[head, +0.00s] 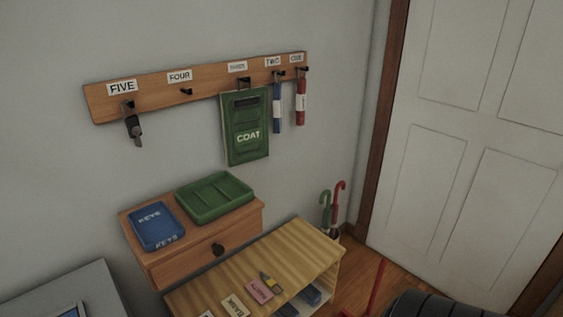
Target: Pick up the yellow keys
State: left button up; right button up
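A small yellow and dark object (269,280) lies on the light wooden bench top, touching or close to a pink tag (259,291). It may be the yellow keys, but it is too small to tell surely. A dark grey object (133,125), possibly keys or a tool, hangs from the hook under the FIVE label. A blue tray marked KEYS (156,225) sits on the brown drawer cabinet and looks empty. Neither of my grippers is in view.
The hook rail (205,84) also holds a green COAT board (246,120) and blue and red hanging items. A green tray (213,196) sits beside the blue one. Umbrellas (338,200) stand near the white door (470,140). A dark ribbed shape fills the bottom right.

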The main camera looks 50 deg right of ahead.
aim_at(266, 279)
jog(key=z, duration=1.45)
jog(key=i+l+u, duration=0.15)
jog(key=l, duration=0.25)
jog(key=i+l+u, duration=0.2)
jog(key=l, duration=0.2)
jog(key=l+u, duration=0.15)
jog(key=l, duration=0.25)
jog(key=i+l+u, duration=0.2)
jog(key=l, duration=0.25)
jog(key=k, duration=0.1)
